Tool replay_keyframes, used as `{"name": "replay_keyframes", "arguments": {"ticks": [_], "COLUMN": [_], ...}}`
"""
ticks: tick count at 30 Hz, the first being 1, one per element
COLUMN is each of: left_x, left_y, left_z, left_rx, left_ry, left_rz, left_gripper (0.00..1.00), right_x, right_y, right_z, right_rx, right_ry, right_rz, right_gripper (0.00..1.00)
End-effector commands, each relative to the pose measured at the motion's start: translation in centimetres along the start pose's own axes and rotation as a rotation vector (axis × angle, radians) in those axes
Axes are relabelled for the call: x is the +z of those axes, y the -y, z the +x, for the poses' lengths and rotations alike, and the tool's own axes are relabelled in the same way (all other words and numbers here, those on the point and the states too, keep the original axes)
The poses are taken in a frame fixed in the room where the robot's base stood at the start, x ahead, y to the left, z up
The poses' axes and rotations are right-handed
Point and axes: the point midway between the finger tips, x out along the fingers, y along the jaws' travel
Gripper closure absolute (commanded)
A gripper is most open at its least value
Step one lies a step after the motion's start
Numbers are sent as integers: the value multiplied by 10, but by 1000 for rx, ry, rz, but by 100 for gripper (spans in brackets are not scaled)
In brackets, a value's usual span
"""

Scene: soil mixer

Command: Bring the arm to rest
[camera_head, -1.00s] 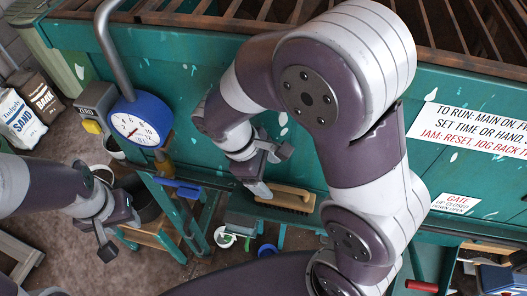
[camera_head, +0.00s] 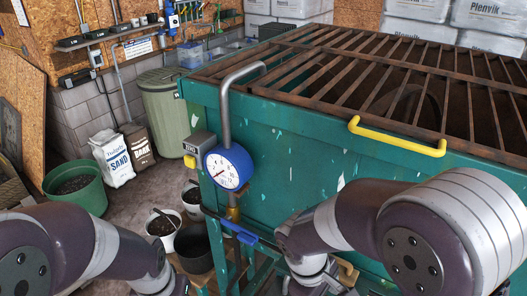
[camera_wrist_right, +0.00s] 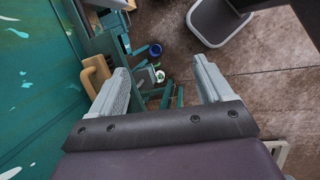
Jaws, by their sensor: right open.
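My right arm (camera_head: 425,225) comes in from the lower right of the head view and is bent in front of the green mixer. Its wrist is low at the bottom edge, where the fingers are cut off. In the right wrist view my right gripper (camera_wrist_right: 162,88) is open, with its two grey fingers wide apart and nothing between them. My left arm (camera_head: 70,235) reaches in from the lower left. Only part of the left gripper body (camera_head: 180,287) shows at the bottom edge, and its fingers are out of frame.
The green mixer (camera_head: 290,135) has a slatted top, a yellow handle (camera_head: 397,137) and a blue dial (camera_head: 229,167). Sacks (camera_head: 113,158), a green tub (camera_head: 80,187) and buckets stand left. Floor (camera_wrist_right: 265,70) shows right of the gripper.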

Motion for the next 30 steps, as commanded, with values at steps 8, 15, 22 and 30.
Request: {"name": "replay_keyframes", "arguments": {"ticks": [8, 15, 22, 30], "left_x": [8, 17, 23, 23], "left_y": [0, 0, 0, 0], "left_z": [66, 142, 192, 192], "left_rx": [0, 0, 0, 0], "left_ry": [0, 1, 1, 1], "left_rz": [0, 0, 0, 0], "left_gripper": [57, 57, 57, 57], "right_x": [-14, -12, 0, 0], "right_y": [12, 5, -5, -5], "right_z": [75, 155, 207, 207], "right_rx": [-111, -173, -187, -187], "right_ry": [-182, -286, -307, -307], "right_rz": [351, 678, 846, 846], "right_gripper": [20, 20, 20, 20]}}
